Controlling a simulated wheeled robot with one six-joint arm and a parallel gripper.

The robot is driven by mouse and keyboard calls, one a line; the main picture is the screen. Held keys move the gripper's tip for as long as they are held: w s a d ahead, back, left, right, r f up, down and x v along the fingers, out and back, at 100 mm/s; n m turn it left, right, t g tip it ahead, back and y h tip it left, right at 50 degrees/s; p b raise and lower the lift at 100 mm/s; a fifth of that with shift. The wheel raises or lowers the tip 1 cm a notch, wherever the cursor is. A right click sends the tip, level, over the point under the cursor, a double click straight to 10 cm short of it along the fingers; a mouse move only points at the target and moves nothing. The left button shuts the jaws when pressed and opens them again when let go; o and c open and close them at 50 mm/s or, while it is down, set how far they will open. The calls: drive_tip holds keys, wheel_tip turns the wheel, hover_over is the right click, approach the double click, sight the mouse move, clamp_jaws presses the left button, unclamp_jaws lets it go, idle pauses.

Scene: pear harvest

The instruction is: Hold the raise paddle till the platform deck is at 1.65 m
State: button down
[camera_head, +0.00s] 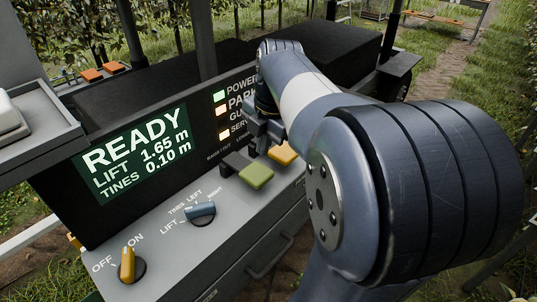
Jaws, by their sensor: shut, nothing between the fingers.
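A control panel (165,255) fills the lower left of the head view. A green paddle (257,175) and a yellow paddle (285,153) sit on its right part; the small label by them is too fine to read, so I cannot tell which is the raise paddle. My gripper (259,143) is shut and empty, just behind the two paddles; whether it touches one is unclear. The display (136,152) reads READY, LIFT 1.65 m, TINES 0.10 m. The platform deck is not clearly identifiable.
A blue selector knob (200,213) has LIFT, TINES, LEFT and RIGHT around it. A yellow OFF/ON knob (128,265) is at the front left. Lit lamps (221,111) stand right of the display. My arm covers the right side. A grass path (438,72) lies beyond.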

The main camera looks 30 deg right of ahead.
drive_tip(key=w+v, duration=0.1)
drive_tip(key=v, duration=0.5)
drive_tip(key=shift+a+r, duration=0.35)
drive_tip(key=shift+r, duration=0.05)
idle(1.2)
